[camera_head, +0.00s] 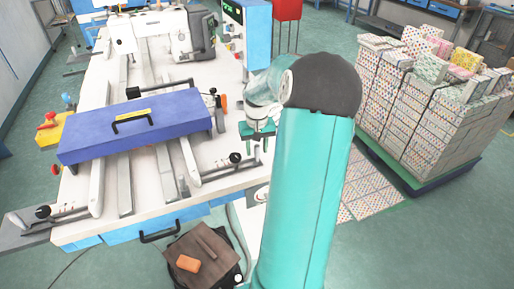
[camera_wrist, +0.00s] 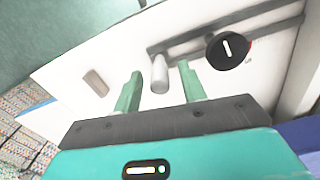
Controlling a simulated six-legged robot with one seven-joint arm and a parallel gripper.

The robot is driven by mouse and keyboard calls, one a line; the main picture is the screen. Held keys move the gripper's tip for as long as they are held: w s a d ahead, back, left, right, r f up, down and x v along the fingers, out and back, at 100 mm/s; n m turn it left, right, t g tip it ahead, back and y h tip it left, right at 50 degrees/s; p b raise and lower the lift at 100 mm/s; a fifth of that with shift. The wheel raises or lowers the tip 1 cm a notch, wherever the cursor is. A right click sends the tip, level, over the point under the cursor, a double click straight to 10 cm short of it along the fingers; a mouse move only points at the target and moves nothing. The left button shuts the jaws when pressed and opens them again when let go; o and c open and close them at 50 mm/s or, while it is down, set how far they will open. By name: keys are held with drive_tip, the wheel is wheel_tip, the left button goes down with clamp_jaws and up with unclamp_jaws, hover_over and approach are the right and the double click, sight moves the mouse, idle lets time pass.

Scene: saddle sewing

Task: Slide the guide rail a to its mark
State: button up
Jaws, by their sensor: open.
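A grey guide rail with a black knob (camera_head: 235,158) lies at the front right of the white table. Another similar rail with a black knob (camera_head: 43,211) lies at the front left. No label shows which one is rail a. In the wrist view, the near rail (camera_wrist: 192,38) carries a black knob with a white line (camera_wrist: 228,50) and a rounded grey peg (camera_wrist: 160,73). My gripper (camera_head: 259,145) is over the table's right edge, near the right rail's end. Its green fingers (camera_wrist: 160,67) are open, with the peg showing between them; contact cannot be told. No clear target mark shows.
A blue box beam (camera_head: 135,125) with a black handle spans the white table (camera_head: 216,182). A white sewing machine head (camera_head: 150,33) stands at the back. A small brown block (camera_wrist: 95,82) is near my fingers. Stacked patterned boxes (camera_head: 415,110) stand at right.

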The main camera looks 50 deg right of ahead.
drive_tip(key=shift+f, duration=0.1)
clamp_jaws()
drive_tip(key=shift+s+d, duration=0.55)
drive_tip(key=shift+d, duration=0.35)
drive_tip(key=shift+s+d, duration=0.5)
drive_tip(key=shift+d, duration=0.4)
unclamp_jaws()
wheel_tip(320, 180, up, 14)
drive_tip(key=shift+f, duration=0.1)
